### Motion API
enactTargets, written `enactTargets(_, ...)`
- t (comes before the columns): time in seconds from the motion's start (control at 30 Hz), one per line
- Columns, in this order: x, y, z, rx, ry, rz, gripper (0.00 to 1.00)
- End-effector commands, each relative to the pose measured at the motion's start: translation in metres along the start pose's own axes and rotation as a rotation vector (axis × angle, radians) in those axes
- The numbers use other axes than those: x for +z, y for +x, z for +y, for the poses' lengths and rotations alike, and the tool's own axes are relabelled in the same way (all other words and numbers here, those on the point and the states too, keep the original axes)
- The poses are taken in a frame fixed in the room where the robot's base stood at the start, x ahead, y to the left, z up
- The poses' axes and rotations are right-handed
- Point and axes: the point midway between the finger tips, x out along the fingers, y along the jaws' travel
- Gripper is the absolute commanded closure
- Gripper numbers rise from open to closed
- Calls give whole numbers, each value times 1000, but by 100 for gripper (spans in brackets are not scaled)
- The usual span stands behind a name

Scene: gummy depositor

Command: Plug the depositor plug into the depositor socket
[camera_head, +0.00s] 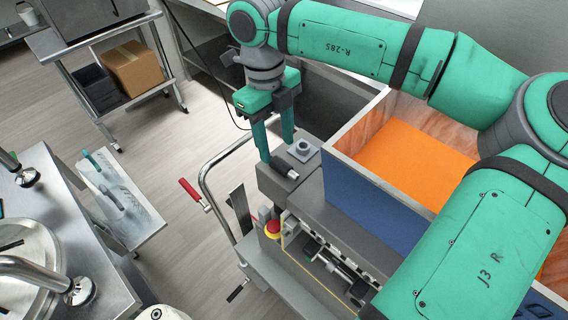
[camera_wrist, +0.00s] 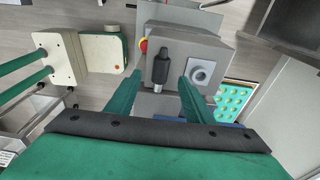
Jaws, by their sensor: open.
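The depositor plug (camera_head: 284,168) is a dark cylinder with a lighter metal end, lying on the grey top of the depositor at its near left corner. My gripper (camera_head: 276,150) points down, open and empty, above the plug. Its exact height is unclear.
A hopper with orange contents (camera_head: 412,162) and a blue side stands right of the socket. A red emergency button (camera_head: 273,228) is on the depositor's front.

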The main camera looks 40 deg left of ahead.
Motion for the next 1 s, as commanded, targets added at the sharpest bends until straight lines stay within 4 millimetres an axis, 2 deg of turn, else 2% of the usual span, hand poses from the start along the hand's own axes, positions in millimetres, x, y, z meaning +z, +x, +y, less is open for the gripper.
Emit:
enactTargets(0.27, -4, 20, -2, 2, 3, 1, 52)
enactTargets(0.53, -10, 56, -7, 2, 9, 0, 52)
enactTargets(0.8, -6, 60, -5, 0, 3, -1, 52)
enactTargets(1.0, -6, 60, -5, 0, 2, -1, 99)
